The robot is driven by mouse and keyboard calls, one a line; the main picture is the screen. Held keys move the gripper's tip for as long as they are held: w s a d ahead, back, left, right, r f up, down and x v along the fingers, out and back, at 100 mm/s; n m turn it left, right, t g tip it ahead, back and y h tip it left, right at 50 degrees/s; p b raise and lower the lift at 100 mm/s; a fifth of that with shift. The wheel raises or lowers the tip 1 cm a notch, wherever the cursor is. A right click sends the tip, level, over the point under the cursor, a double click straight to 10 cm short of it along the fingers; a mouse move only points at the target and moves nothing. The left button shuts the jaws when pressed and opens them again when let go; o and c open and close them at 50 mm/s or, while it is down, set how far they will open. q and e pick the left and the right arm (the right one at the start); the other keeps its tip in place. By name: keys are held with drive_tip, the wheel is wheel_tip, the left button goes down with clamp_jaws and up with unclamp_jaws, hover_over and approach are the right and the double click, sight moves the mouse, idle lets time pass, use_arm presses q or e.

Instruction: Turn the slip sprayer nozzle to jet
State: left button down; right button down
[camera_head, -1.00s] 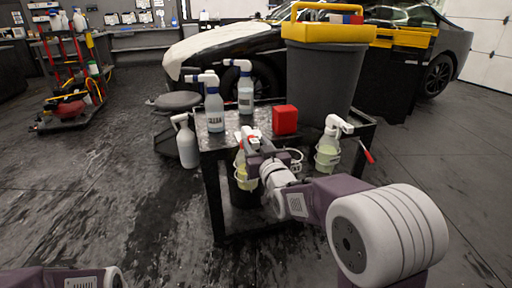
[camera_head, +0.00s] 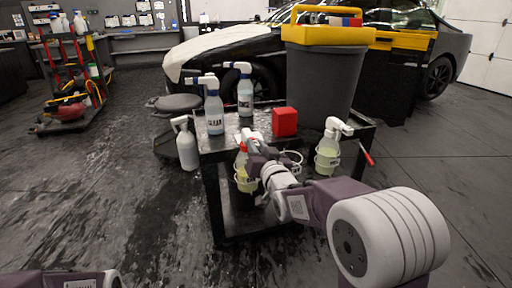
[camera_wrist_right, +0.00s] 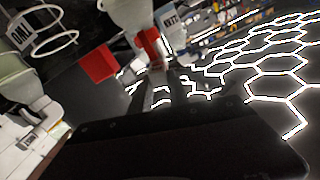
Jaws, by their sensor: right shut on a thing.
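A spray bottle with yellowish liquid (camera_head: 245,182) sits in a ring holder on the front side of the black cart. Its head has a red nozzle (camera_wrist_right: 150,47), which shows in the right wrist view in front of my fingertips. My right gripper (camera_head: 256,163) is at this sprayer's head and is shut on the red nozzle; the exact contact is partly hidden and blurred. A second yellowish sprayer (camera_head: 327,153) hangs in a ring at the cart's right. I cannot tell the slip label on either. My left gripper is out of view; only part of that arm shows.
On the cart (camera_head: 264,142) stand two blue-liquid sprayers (camera_head: 214,112) (camera_head: 245,95), a red block (camera_head: 285,121) and a grey bin with a yellow rim (camera_head: 325,80). The floor at left is open.

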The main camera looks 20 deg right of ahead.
drive_tip(key=m, duration=0.3)
drive_tip(key=shift+d+f+m, duration=0.1)
drive_tip(key=shift+d+m, duration=0.05)
drive_tip(key=shift+m, duration=0.25)
drive_tip(key=m, duration=0.3)
drive_tip(key=shift+m, duration=0.3)
drive_tip(key=m, duration=0.3)
drive_tip(key=shift+d+f+m, duration=0.15)
drive_tip(key=shift+m, duration=0.25)
drive_tip(key=shift+a+f+m+p, duration=0.1)
drive_tip(key=shift+f+m+p, duration=0.15)
drive_tip(key=shift+m, duration=2.9)
drive_tip(key=shift+a+f+m+p, duration=0.1)
drive_tip(key=shift+f+m+p, duration=0.1)
drive_tip(key=shift+m, duration=2.9)
drive_tip(key=shift+a+f+m+p, duration=0.15)
drive_tip(key=shift+m+p, duration=0.1)
drive_tip(key=shift+m, duration=2.9)
